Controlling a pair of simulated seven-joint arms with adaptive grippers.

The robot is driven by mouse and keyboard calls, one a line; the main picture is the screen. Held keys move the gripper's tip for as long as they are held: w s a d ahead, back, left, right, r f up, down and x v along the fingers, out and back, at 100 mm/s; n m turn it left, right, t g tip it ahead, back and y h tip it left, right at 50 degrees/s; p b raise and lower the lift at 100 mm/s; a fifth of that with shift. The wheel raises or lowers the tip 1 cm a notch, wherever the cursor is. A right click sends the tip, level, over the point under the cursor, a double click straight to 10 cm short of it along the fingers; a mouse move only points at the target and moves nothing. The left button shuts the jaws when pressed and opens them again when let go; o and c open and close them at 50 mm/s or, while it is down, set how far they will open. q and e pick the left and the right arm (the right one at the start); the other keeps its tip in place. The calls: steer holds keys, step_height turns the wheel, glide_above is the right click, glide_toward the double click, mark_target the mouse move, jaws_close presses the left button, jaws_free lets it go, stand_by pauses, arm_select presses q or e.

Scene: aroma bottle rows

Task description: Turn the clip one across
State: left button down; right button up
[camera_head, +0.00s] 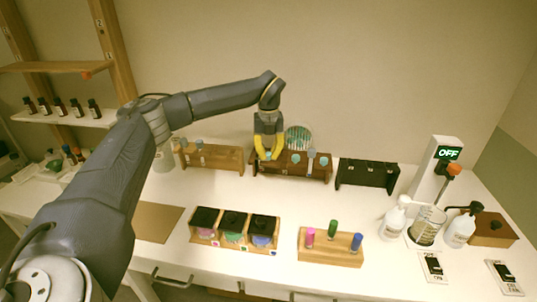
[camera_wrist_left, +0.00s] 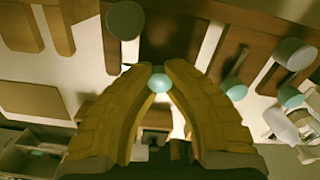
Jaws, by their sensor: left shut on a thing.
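My left gripper (camera_head: 268,150) reaches down from above to the left part of a dark brown rack (camera_head: 290,169) at the back of the table. In the left wrist view its yellow fingers (camera_wrist_left: 158,75) are shut on a small pale teal round knob (camera_wrist_left: 159,83). More teal knobs stand on the same rack, one right of the gripper (camera_head: 296,158) and one near the right end (camera_head: 323,161). A grey round-topped piece (camera_head: 311,154) stands between them. I cannot tell which piece is the clip. What lies below the held knob is mostly hidden by the fingers.
A lighter wooden rack (camera_head: 225,160) stands to the left and a black rack (camera_head: 365,181) to the right. In front are a tray of black-lidded jars (camera_head: 233,220) and a wooden block (camera_head: 316,254) with coloured vials. White bottles (camera_head: 393,222) stand at right.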

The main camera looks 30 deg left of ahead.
mark_target(269, 153)
stand_by(0.4)
arm_select(q)
steer(key=c, duration=1.2)
jaws_free()
steer(key=shift+r, duration=0.1)
step_height(269, 153, up, 12)
steer(key=shift+f, duration=0.1)
